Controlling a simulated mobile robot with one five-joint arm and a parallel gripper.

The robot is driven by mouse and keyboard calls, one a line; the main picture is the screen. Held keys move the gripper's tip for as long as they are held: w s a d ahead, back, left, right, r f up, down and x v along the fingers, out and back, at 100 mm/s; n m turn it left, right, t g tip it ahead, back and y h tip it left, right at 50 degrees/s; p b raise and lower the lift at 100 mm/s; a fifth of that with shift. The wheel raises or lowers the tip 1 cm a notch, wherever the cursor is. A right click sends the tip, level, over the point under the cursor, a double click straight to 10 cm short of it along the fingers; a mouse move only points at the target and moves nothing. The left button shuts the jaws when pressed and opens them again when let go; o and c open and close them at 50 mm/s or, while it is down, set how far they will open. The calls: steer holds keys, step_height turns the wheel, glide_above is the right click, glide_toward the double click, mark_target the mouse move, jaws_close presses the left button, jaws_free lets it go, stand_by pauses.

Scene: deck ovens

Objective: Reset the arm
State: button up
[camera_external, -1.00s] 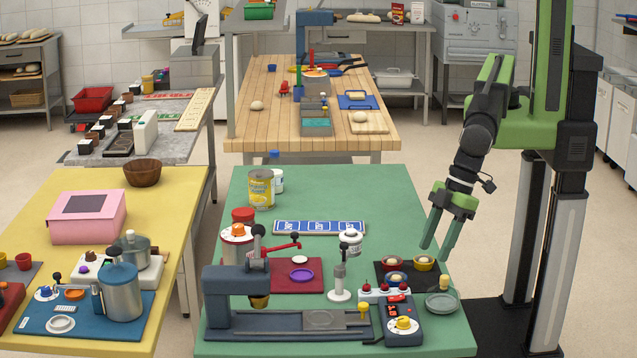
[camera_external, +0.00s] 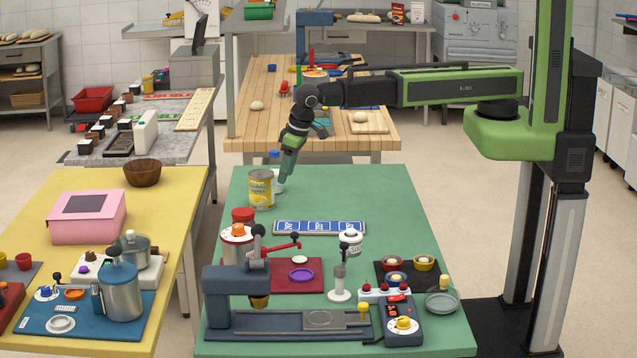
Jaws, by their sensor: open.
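My gripper (camera_external: 289,168) hangs at the end of my arm, which reaches left from the column over the far edge of the green table (camera_external: 400,205). The fingers point down and are seen nearly side-on, so one overlaps the other. They are open and I see nothing held. In the picture the fingertips are beside the yellow can (camera_external: 262,190) and in front of a white jar with a blue lid (camera_external: 279,180), which they partly cover. I cannot tell whether they touch the jar.
A wooden table (camera_external: 250,130) with several items stands behind. A pink box (camera_external: 87,218) sits on the yellow table at left. The green table's right rear is clear.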

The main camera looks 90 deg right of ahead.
steer(key=s+d+f+g, duration=0.1)
steer(key=s+d, duration=0.2)
steer(key=d, duration=0.4)
steer(key=s+d+f, duration=0.1)
steer(key=s+d, duration=0.1)
steer(key=d, duration=0.5)
steer(key=s+d+n+g+y+b, duration=0.1)
steer(key=s+d+n+g, duration=0.1)
steer(key=s, duration=0.9)
steer(key=d+n, duration=0.1)
steer(key=d, duration=0.1)
steer(key=shift+s+d+f, duration=0.15)
steer(key=shift+s+d, duration=0.15)
steer(key=shift+d, duration=0.05)
